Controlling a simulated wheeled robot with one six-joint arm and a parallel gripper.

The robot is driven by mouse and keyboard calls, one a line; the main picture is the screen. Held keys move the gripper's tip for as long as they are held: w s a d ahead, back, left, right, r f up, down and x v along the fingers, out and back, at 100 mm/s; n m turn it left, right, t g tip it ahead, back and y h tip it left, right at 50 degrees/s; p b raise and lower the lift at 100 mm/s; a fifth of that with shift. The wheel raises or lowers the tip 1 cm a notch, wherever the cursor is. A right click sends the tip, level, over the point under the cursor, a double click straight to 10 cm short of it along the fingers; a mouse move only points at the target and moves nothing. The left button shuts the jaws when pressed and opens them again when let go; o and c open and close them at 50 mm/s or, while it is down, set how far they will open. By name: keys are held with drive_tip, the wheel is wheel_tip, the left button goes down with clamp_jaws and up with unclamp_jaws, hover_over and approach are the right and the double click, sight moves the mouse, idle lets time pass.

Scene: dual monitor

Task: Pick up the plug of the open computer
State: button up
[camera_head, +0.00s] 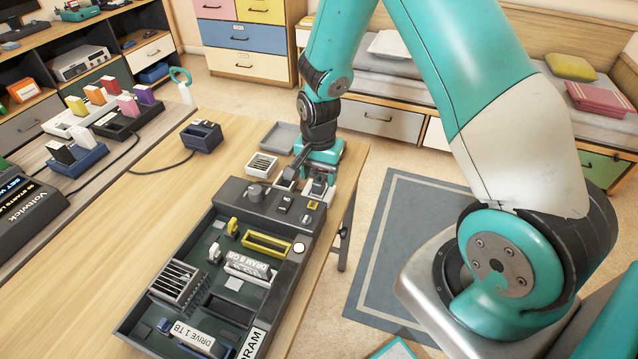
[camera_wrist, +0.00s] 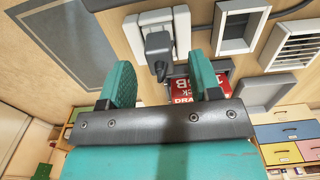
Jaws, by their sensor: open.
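The open computer (camera_head: 165,313) is a dark case lying on the wooden table with its inside parts showing. A dark grey plug (camera_wrist: 158,48) sits in a pale socket block (camera_wrist: 182,30) at the top of the wrist view. My gripper (camera_head: 304,184) is at the computer's far right end in the head view. In the wrist view my gripper (camera_wrist: 160,66) has its two teal fingers apart, with the plug between and just beyond their tips. I cannot tell whether either finger touches it. In the head view, my wrist and fingers partly hide this area.
A white vent block (camera_head: 262,165) and a grey tray (camera_head: 280,138) stand close to my gripper. A dark cabled box (camera_head: 202,136) is further left. A red DRAM piece (camera_wrist: 180,90) shows beyond the fingers. The table's right edge is near.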

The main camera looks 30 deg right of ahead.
drive_tip(key=shift+f, duration=1.25)
drive_tip(key=c, duration=1)
drive_tip(key=shift+r, duration=0.15)
wheel_tip(320, 180, up, 19)
wheel_tip(320, 180, up, 5)
drive_tip(key=p, duration=0.5)
hover_over(319, 179)
drive_tip(key=shift+r, duration=0.2)
